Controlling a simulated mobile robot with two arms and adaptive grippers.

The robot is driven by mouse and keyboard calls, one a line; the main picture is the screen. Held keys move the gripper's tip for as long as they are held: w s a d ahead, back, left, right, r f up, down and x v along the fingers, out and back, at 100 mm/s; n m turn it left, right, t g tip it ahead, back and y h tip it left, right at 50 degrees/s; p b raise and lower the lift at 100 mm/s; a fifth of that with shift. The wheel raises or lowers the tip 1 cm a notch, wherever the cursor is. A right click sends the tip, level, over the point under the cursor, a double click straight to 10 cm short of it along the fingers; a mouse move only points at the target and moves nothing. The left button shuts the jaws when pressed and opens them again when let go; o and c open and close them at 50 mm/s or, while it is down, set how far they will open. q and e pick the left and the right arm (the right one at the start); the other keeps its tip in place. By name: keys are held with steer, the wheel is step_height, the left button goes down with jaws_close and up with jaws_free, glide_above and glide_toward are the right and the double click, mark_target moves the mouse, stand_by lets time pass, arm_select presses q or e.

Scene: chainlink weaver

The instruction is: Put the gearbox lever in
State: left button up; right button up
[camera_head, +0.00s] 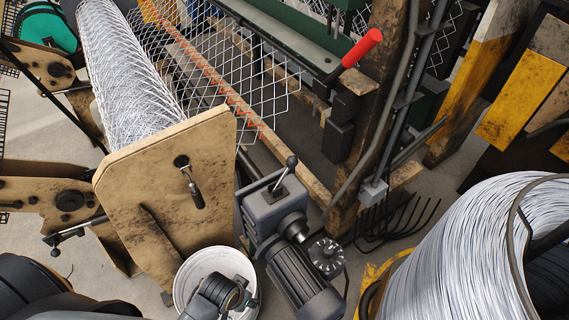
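The gearbox (272,212) is a dark grey block with a ribbed motor (303,280) below it, at the middle of the head view. Its lever (284,174) is a short metal rod with a black ball knob, rising from the gearbox top and leaning to the upper right. No gripper is seen touching it. A black ringed part (220,291) in front of the white bucket seems to belong to my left arm. It is below and left of the gearbox, apart from the lever, and no fingers can be made out. My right gripper is not in view.
A tan plate (165,205) with a crank handle (192,187) stands left of the gearbox, beside a roll of wire mesh (125,75). A white bucket (187,268) stands below. A red-handled lever (362,47) is up right; a wire coil (455,255) fills the lower right.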

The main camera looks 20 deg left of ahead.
arm_select(q)
steer(key=w+d+r+m+t+h, duration=0.1)
steer(key=w+d+r, duration=0.15)
steer(key=r, duration=0.45)
steer(key=w+d+r+m+h, duration=0.1)
steer(key=w+r, duration=0.3)
steer(key=r, duration=0.3)
steer(key=m+g+h, duration=0.2)
steer(key=m, duration=0.3)
glide_toward(284, 175)
steer(key=w+d+f, duration=0.1)
steer(key=f, duration=0.1)
steer(key=d+f, duration=0.1)
steer(key=f, duration=0.1)
steer(key=w+d+f, duration=0.1)
steer(key=f, duration=0.1)
steer(key=shift+w+d+f+p, duration=0.2)
steer(key=shift+w+d+p, duration=0.15)
steer(key=shift+d+p, duration=0.05)
steer(key=c, duration=0.9)
jaws_close()
steer(key=shift+r, duration=0.15)
